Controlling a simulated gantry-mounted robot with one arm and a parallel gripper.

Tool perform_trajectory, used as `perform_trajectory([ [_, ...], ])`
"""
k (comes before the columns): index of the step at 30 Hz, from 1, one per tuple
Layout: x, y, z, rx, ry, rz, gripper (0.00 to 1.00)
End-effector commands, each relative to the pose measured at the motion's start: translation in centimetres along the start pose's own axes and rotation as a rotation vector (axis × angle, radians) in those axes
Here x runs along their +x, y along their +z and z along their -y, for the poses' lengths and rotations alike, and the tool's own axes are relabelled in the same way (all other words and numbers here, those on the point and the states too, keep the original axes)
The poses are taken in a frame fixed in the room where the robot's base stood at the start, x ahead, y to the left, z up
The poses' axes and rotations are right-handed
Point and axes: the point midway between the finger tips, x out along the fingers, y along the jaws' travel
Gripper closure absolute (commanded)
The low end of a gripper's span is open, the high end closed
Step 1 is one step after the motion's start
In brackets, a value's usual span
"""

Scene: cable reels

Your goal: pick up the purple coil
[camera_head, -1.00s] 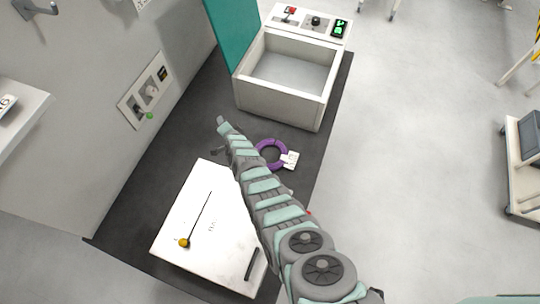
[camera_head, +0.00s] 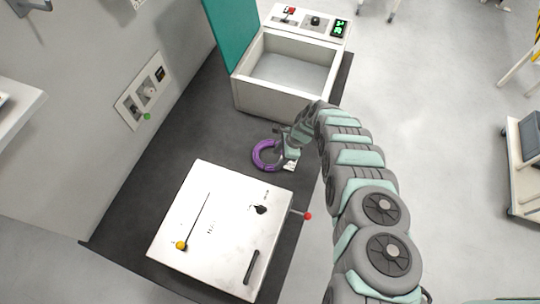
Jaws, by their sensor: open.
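The purple coil (camera_head: 259,157) is a ring lying on the dark mat, between the white box with the open top and the flat white panel. A white tag (camera_head: 290,165) is at its right side. My gripper (camera_head: 284,143) is above or at the coil's upper right edge and hides part of it. The arm curves in from the lower right. The fingers are small and partly hidden; I cannot tell whether they touch the coil.
The white panel (camera_head: 215,230) with a yellow-knobbed lever (camera_head: 182,245) lies in front. A red-knobbed lever (camera_head: 307,216) sticks out at its right. The dark mat (camera_head: 205,130) is clear left of the coil.

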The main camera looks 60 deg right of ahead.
Motion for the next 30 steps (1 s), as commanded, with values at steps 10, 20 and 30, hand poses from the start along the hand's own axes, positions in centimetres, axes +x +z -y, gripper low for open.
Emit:
perform_trajectory([
  [10, 2.7, -0.1, 0.1, 0.0, -0.003, 0.0, 0.47],
  [20, 4.1, -0.4, 0.0, -0.001, -0.004, -0.001, 0.47],
  [30, 8.1, -0.7, -0.1, -0.002, -0.003, -0.001, 0.47],
])
